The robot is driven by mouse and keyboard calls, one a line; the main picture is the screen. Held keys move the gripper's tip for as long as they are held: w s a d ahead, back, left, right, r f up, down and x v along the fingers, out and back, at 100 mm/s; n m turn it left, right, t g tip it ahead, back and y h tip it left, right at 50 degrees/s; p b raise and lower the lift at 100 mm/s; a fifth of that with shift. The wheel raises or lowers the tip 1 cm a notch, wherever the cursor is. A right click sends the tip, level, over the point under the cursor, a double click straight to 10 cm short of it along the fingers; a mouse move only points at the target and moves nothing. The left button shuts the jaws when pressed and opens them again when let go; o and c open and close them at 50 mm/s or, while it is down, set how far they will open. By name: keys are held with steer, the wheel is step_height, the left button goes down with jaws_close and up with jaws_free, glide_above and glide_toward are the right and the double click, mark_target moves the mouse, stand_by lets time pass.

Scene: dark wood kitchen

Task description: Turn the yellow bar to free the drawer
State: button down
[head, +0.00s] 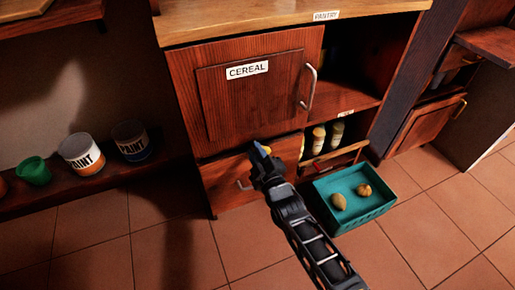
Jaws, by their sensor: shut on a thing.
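The yellow bar (267,150) shows only as a small tip at the front of the wooden drawer, below the cereal door. My gripper (262,155) is at the bar and shut on it, and the jaws and my arm hide most of the bar. The drawer (222,172) looks closed. Its metal handle (243,187) shows just left of my gripper. Which way the bar points is hard to tell.
Above is a cabinet door (228,104) labelled CEREAL, closed. To the right, small bottles (318,138) stand in an open compartment, and a teal crate (323,188) with potato-like items sits on the floor. Paint cans (81,153) and a green cup (34,171) stand on a left shelf.

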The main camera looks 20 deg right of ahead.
steer(key=n, duration=0.3)
steer(key=shift+a+f+p, duration=0.15)
steer(key=shift+p, duration=0.2)
steer(key=shift+f+n, duration=0.2)
steer(key=shift+n, duration=0.9)
steer(key=shift+f+n, duration=0.2)
steer(key=shift+n, duration=0.9)
steer(key=c, duration=1)
jaws_free()
steer(key=shift+c, duration=0.2)
steer(key=shift+p, duration=0.3)
